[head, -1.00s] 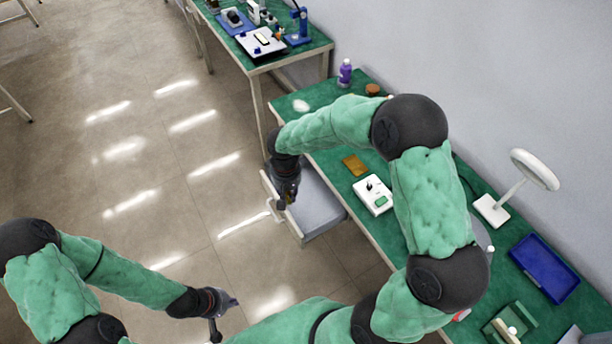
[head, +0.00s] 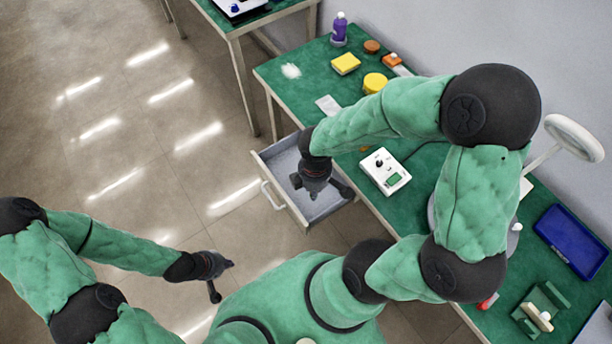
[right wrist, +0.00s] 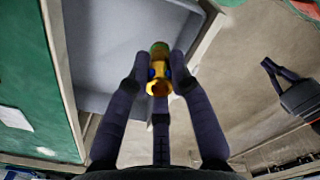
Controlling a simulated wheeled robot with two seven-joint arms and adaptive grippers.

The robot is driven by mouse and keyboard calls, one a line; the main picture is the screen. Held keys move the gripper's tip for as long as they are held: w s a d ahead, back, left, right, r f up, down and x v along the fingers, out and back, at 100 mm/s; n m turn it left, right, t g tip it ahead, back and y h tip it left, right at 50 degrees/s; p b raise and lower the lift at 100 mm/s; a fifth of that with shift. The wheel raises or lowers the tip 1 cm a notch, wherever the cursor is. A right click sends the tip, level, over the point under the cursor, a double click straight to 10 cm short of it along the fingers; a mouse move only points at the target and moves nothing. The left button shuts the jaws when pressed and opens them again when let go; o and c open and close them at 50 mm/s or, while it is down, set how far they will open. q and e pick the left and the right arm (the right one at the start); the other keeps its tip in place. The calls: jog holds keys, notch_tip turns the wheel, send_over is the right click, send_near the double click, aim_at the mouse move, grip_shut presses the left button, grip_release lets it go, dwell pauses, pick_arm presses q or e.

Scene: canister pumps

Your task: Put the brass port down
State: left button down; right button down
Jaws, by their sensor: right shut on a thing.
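The brass port (right wrist: 158,75) is a small golden cylinder with a greenish far end and a blue spot at its side. It is held between the fingertips of my right gripper (right wrist: 157,78) in the right wrist view. In the head view my right gripper (head: 315,193) points down over the open drawer (head: 272,163), and the port is hidden there. I cannot tell its height above the drawer's grey floor. My left gripper (head: 226,281) is empty, its fingers spread, over the floor left of my base.
The green-topped bench (head: 290,95) carries a white device (head: 385,172), a yellow sponge (head: 346,63), a yellow round tin (head: 375,82), a purple bottle (head: 339,28) and a blue tray (head: 572,240). The drawer's raised walls surround my right gripper. The floor at left is clear.

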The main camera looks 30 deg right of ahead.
jog(key=w+f+b, duration=0.1)
jog(key=w+f, duration=0.1)
jog(key=w, duration=0.1)
jog(key=w+d+f+b, duration=0.1)
jog(key=w+f, duration=0.2)
jog(key=w+d+f+b, duration=0.1)
jog(key=w+f+b, duration=0.1)
jog(key=w, duration=0.1)
jog(key=shift+w+d+f, duration=0.1)
jog(key=shift+w+f, duration=0.2)
jog(key=shift+w, duration=0.05)
jog(key=shift+w+f, duration=0.3)
jog(key=shift+f, duration=0.15)
jog(key=shift+w+d+f+b, duration=0.1)
jog(key=shift+w+f+b, duration=0.05)
jog(key=shift+f+b, duration=1.25)
jog(key=shift+f, duration=0.2)
jog(key=shift+f, duration=0.15)
jog(key=c, duration=1.1)
grip_release()
